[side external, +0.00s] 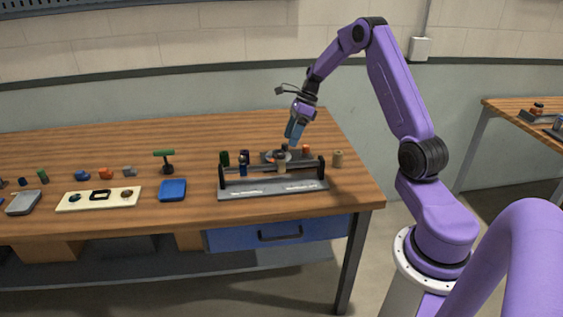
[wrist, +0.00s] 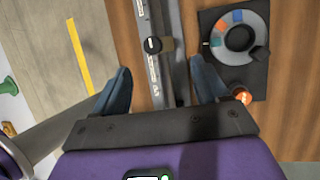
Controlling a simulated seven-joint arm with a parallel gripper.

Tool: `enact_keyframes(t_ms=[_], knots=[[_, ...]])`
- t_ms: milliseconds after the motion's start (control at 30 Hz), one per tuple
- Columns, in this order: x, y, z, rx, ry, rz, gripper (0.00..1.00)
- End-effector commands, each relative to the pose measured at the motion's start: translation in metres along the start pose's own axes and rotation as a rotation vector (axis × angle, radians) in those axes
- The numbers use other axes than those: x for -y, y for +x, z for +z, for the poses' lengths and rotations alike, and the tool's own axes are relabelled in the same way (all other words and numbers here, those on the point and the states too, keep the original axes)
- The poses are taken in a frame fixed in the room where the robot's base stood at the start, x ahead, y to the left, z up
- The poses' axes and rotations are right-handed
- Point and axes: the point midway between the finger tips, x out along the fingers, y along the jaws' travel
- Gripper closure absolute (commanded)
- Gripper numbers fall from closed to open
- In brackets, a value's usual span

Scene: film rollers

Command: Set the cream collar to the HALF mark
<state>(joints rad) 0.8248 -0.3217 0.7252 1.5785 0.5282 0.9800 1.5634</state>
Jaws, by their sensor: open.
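In the side view, a rail fixture (side external: 272,187) with a pale-lettered grey base and dark end posts stands at the table's right. A small cream piece (side external: 281,166), which looks like the cream collar, sits on its bar, right of the middle. My gripper (side external: 291,141) is above and behind the fixture, pointing down, apart from the cream piece. In the wrist view my gripper (wrist: 160,67) is open, its blue fingers wide apart on either side of the rail strip, with nothing held. A black knob (wrist: 152,45) shows there on the strip. The HALF mark is too small to read.
A dial (wrist: 240,38) with coloured segments and an orange button (wrist: 243,96) lies right of the rail. A blue block (side external: 173,190) and cream tray (side external: 98,199) lie left. The table's front right is clear.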

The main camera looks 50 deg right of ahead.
Motion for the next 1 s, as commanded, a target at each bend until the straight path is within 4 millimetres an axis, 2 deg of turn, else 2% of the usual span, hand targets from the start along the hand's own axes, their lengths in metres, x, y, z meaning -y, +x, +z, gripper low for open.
enact_keyframes(t_ms=[33,300,500,700,967,1000], knots=[[-0.001,0.011,-0.001,-0.003,0.000,0.004,0.26],[-0.001,0.060,-0.001,-0.002,0.000,0.004,0.26],[-0.001,0.087,0.000,-0.002,-0.001,0.003,0.26],[-0.001,0.098,0.000,-0.001,-0.002,0.001,0.26],[0.000,0.099,0.000,-0.001,-0.001,0.000,0.26],[0.000,0.099,0.000,-0.001,-0.001,0.000,0.33]])
